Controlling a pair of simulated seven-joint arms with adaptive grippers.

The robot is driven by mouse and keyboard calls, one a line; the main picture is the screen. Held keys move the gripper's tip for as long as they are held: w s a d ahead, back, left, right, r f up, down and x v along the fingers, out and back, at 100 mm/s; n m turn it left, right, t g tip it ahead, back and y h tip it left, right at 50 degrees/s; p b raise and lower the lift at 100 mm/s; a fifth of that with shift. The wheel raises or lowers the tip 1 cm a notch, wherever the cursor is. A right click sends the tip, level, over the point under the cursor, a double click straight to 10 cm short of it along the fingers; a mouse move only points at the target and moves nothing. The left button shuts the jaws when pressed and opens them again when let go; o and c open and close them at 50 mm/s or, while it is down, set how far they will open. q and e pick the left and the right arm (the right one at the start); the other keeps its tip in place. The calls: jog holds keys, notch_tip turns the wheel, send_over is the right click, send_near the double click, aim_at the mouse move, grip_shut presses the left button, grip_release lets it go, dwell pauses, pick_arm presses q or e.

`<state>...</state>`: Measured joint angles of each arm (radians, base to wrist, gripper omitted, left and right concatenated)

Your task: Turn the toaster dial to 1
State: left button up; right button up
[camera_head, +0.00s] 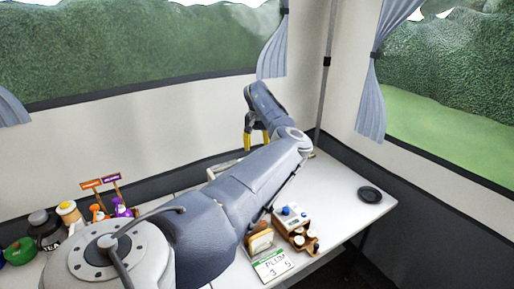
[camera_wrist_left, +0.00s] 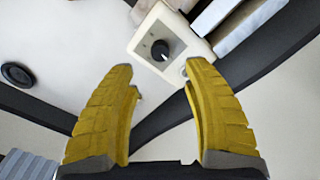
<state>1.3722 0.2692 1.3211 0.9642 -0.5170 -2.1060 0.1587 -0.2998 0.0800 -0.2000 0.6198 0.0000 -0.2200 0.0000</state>
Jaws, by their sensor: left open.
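The toaster shows at the top of the left wrist view as a cream-white body (camera_wrist_left: 137,42) with a black round dial (camera_wrist_left: 160,50) on its face. Small marks surround the dial, too small to read. My left gripper (camera_wrist_left: 160,84) has its two yellow fingers spread apart, with nothing between them. The dial appears just beyond the fingertips, and I see no clear contact. In the head view my left gripper (camera_head: 257,142) is raised near the back wall, pointing down. My left arm hides much of the table there, and I cannot make out the dial. My right gripper is not in view.
A black round disc (camera_head: 370,194) lies on the white table's (camera_head: 335,200) right part. Bottles and jars (camera_head: 46,228) crowd the left. The table around the disc is clear.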

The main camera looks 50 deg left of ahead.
pick_arm(q)
jog(key=shift+r, duration=1.85)
